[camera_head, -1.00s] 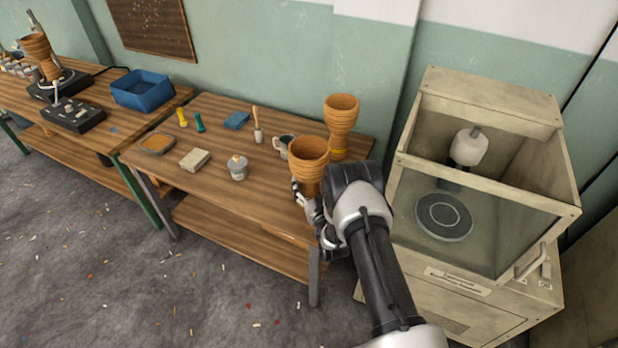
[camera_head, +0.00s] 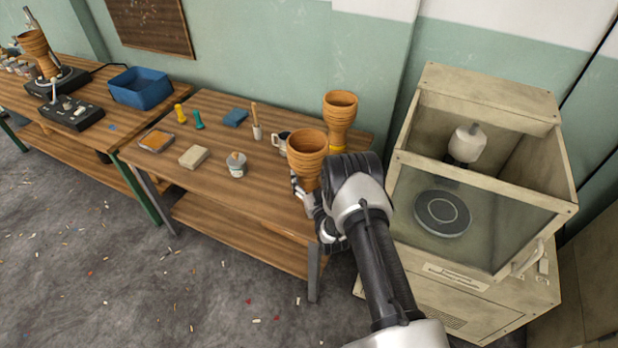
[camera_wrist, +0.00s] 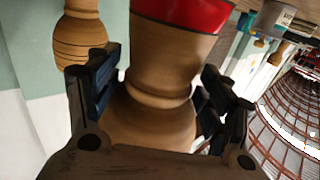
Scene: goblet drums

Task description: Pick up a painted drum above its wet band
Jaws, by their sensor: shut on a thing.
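A terracotta-coloured goblet drum (camera_head: 307,153) stands upright at the right end of the near table, its wide bowl up. My gripper (camera_head: 309,190) is shut on it below the bowl. In the wrist view, which looks upside down, the fingers of my gripper (camera_wrist: 162,68) lie on both sides of the narrow waist of the drum (camera_wrist: 165,72). A glossy red band (camera_wrist: 190,12) shows beyond the fingertips, apart from them. In the head view my arm and the bowl hide the drum's lower part. I cannot tell whether its foot touches the table.
A second drum (camera_head: 340,113) with a yellow band (camera_head: 337,149) stands close behind, and a mug (camera_head: 281,139) beside it. A lidded jar (camera_head: 237,165), a pale block (camera_head: 194,156) and a brush pot (camera_head: 257,132) stand left. An open-topped glass-fronted booth (camera_head: 470,220) with a round turntable (camera_head: 442,212) is right.

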